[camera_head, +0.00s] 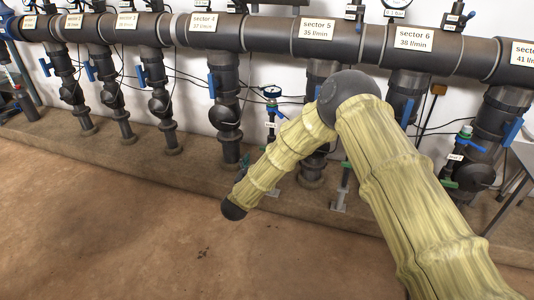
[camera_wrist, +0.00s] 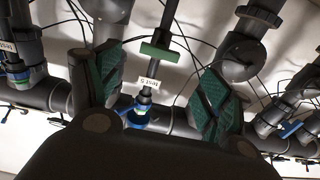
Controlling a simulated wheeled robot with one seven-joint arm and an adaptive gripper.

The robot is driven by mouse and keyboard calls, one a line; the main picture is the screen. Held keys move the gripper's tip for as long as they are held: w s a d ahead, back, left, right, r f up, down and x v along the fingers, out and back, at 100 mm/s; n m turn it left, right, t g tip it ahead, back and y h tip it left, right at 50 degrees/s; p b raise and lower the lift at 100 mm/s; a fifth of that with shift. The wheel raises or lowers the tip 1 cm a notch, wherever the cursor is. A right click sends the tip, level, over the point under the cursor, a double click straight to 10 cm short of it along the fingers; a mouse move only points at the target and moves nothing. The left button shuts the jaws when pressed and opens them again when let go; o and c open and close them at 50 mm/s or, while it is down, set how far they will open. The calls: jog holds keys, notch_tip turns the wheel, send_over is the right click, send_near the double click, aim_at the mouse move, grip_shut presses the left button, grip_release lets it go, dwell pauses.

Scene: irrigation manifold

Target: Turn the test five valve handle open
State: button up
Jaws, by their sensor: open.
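The test five valve stands between my open finger pads in the wrist view, seen upside down. Its tag (camera_wrist: 150,83) reads "test 5", and its blue handle (camera_wrist: 138,119) shows near the picture's middle, partly hidden by my gripper body. A green fitting (camera_wrist: 160,52) sits on the same thin pipe. My gripper (camera_wrist: 158,76) is open, with a green pad on each side of the pipe and no visible contact. How far the handle is turned I cannot tell. In the head view my arm covers the test five valve and my gripper.
A large dark pipe with sector signs, among them sector 5 (camera_head: 317,30), runs along the wall. Neighbouring test valves stand left (camera_head: 270,126) and right (camera_head: 455,157) of my arm. Loose black cables hang behind. The brown floor (camera_head: 130,220) in front is clear.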

jog(key=shift+b+x, duration=1.85)
jog(key=shift+x, duration=3)
jog(key=shift+f, duration=0.1)
jog(key=shift+c, duration=0.4)
jog(key=c, duration=1)
